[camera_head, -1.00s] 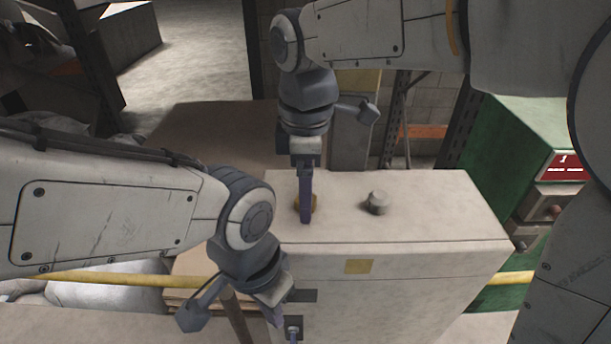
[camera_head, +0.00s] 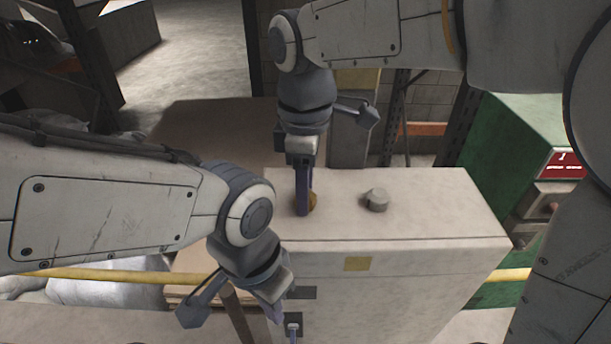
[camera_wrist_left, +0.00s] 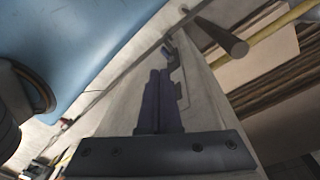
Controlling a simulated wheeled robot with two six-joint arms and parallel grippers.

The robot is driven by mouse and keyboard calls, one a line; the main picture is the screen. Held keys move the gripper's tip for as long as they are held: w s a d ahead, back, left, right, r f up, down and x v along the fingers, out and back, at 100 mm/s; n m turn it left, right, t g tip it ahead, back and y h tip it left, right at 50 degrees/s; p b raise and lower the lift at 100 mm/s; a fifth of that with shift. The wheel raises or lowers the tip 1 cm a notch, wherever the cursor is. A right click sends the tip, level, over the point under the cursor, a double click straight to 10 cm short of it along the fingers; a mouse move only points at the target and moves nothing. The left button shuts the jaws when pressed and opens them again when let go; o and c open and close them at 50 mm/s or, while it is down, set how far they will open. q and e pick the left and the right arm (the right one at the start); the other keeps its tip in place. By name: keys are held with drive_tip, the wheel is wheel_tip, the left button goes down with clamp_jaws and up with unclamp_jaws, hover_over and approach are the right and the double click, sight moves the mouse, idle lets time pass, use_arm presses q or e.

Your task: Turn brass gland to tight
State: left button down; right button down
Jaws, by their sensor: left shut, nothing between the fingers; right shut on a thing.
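The brass gland (camera_head: 313,201) stands on top of the pale box (camera_head: 430,215), near its left end. My right gripper (camera_head: 303,208) comes down from above and is shut on the gland; its purple fingers hide most of it. My left gripper (camera_head: 277,312) is low at the front left of the box, shut and empty. Its closed purple fingers also show in the left wrist view (camera_wrist_left: 160,100). They point down beside a small grey fitting (camera_head: 292,328) on the box's front face; I cannot tell whether they touch it.
A grey knob (camera_head: 376,200) stands on the box top, right of the gland. A brown post (camera_head: 238,315) rises close by my left gripper. A green cabinet (camera_head: 515,135) stands at right. The box top's right part is clear.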

drive_tip(key=m, duration=0.4)
drive_tip(key=shift+p, duration=0.4)
drive_tip(key=m, duration=0.4)
drive_tip(key=shift+p, duration=0.3)
drive_tip(key=m, duration=0.4)
drive_tip(key=shift+m+p, duration=0.3)
drive_tip(key=shift+p, duration=0.05)
drive_tip(key=m, duration=0.3)
drive_tip(key=shift+w+m, duration=0.1)
drive_tip(key=shift+m, duration=0.2)
drive_tip(key=m+p, duration=0.1)
drive_tip(key=m, duration=0.3)
drive_tip(key=shift+r, duration=0.1)
drive_tip(key=m, duration=0.7)
drive_tip(key=shift+m+p, duration=0.3)
drive_tip(key=shift+p, duration=0.05)
drive_tip(key=shift+m, duration=1.8)
